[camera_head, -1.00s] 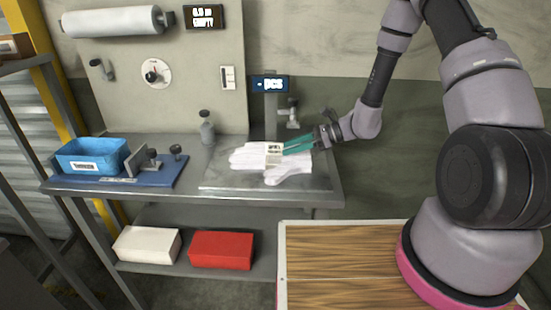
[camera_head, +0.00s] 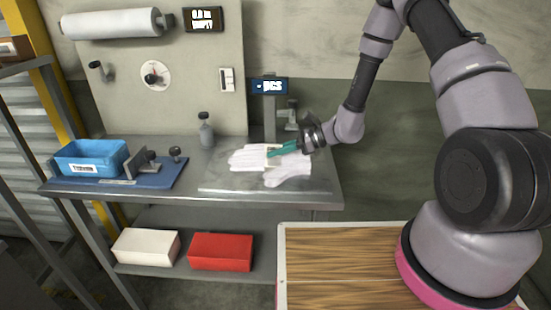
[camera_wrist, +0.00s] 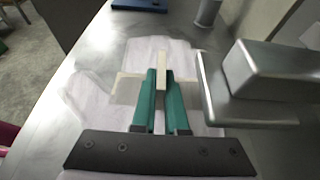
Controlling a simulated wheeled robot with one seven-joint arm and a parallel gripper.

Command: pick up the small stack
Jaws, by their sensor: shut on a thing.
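White gloves (camera_head: 248,158) lie flat on the metal plate of the bench, and they also show in the wrist view (camera_wrist: 92,98). A beige band or patch (camera_wrist: 128,88) lies across them. My gripper (camera_head: 269,153) reaches in from the right, low over the gloves. In the wrist view its teal fingers (camera_wrist: 160,78) are shut on a small cream stack (camera_wrist: 162,62), a narrow block seen end-on. The stack's lower part is hidden by the fingers. I cannot tell whether it still touches the gloves.
A metal post with a small display (camera_head: 270,86) and a grey bracket stands close behind the gloves. A grey bottle (camera_head: 206,131) stands behind left. A blue bin (camera_head: 91,158) and a blue fixture board sit farther left. The plate's front is clear.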

